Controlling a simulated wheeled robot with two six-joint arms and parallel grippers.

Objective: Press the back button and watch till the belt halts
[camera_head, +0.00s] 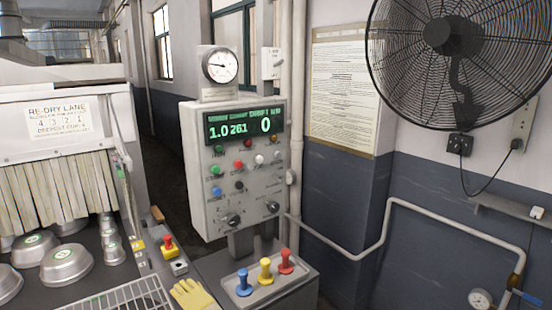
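A grey control panel (203,228) stands mid-view. Its green display (244,123) reads about 1.0, 261 and 0. Below it sit several small green, red, white, black and blue buttons, including a blue one (216,192) at lower left; their labels are too small to read, so I cannot tell which is the back button. At the left, a belt (88,283) carries upturned metal pans (66,265) in front of a strip curtain (60,194). One frame does not show whether the belt moves. Neither of my grippers is in view.
A red mushroom button (168,243) on a yellow base and a yellow glove (190,294) lie beside the belt. Blue, yellow and red knobbed pegs (265,270) stand on a box before the panel. A wire rack (130,295) is at front left; a fan (450,50) hangs upper right.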

